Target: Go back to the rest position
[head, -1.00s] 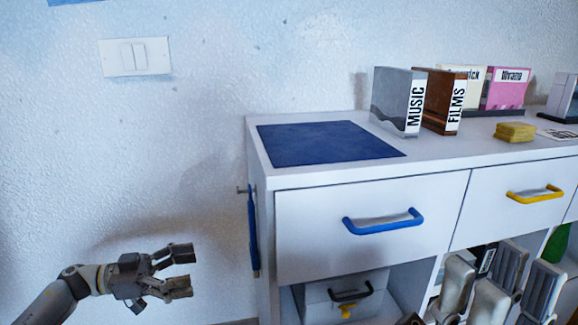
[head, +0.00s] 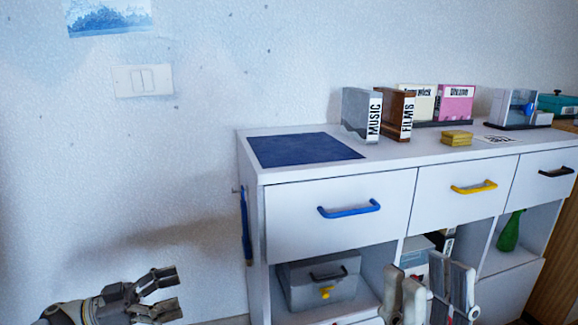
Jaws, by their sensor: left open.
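My left gripper (head: 170,290) is at the bottom left of the head view. Its dark fingers are spread and point to the right, with nothing between them. It is in front of the pale wall, left of the white cabinet (head: 285,210) and apart from it in the picture.
The cabinet top holds a blue mat (head: 305,149), a MUSIC box (head: 358,112), a FILMS box (head: 395,112) and a yellow stack (head: 456,138). A grey case (head: 305,288) sits below the blue handle (head: 349,209). Light grey upright pieces (head: 462,290) stand in front, lower right.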

